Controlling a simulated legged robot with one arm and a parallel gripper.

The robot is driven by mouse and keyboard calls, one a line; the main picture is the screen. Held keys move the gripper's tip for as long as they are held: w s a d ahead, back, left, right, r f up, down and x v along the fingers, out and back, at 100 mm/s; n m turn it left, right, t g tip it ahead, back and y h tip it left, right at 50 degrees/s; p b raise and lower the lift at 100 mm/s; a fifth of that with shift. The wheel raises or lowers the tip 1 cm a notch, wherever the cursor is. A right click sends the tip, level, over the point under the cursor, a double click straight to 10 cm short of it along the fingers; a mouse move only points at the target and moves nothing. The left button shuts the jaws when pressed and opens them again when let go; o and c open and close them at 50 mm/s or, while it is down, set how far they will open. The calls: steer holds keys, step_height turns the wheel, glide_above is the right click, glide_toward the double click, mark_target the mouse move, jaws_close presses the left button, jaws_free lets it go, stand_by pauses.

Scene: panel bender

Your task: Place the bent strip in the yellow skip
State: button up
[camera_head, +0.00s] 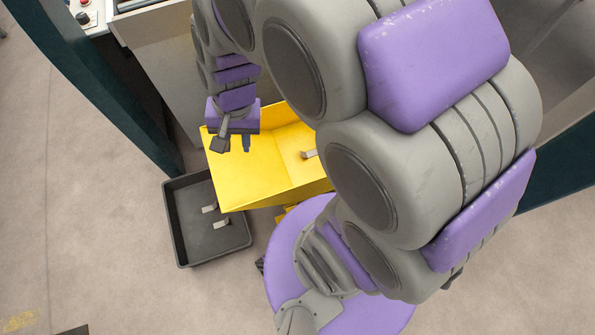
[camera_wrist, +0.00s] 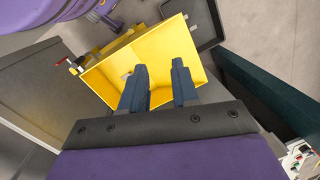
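The yellow skip (camera_head: 240,165) stands on the floor at the middle of the head view. It also fills the centre of the wrist view (camera_wrist: 108,66). A small pale metal strip (camera_head: 309,154) lies inside it, partly hidden by my arm in the head view. A small pale piece also shows inside the skip in the wrist view (camera_wrist: 127,76), beside the left finger. My gripper (camera_head: 234,146) is over the skip's far left part, pointing down into it. In the wrist view its two dark fingers (camera_wrist: 159,66) are apart with nothing between them.
A dark grey tray (camera_head: 184,240) with two small pale pieces (camera_head: 221,223) sits on the floor left of the skip. A dark teal post (camera_head: 105,90) and a grey machine (camera_head: 165,60) stand behind.

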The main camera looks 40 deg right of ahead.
steer(key=s+d+r+n+g+h, duration=0.1)
steer(key=s+d+r+n, duration=0.1)
steer(key=s, duration=0.6)
steer(key=s+d+r+n, duration=0.2)
steer(key=s+r+n, duration=0.1)
steer(key=s, duration=0.4)
steer(key=shift+s+d+n+g+h, duration=0.2)
steer(key=shift+s+n+g+h, duration=0.2)
steer(key=shift+n, duration=0.3)
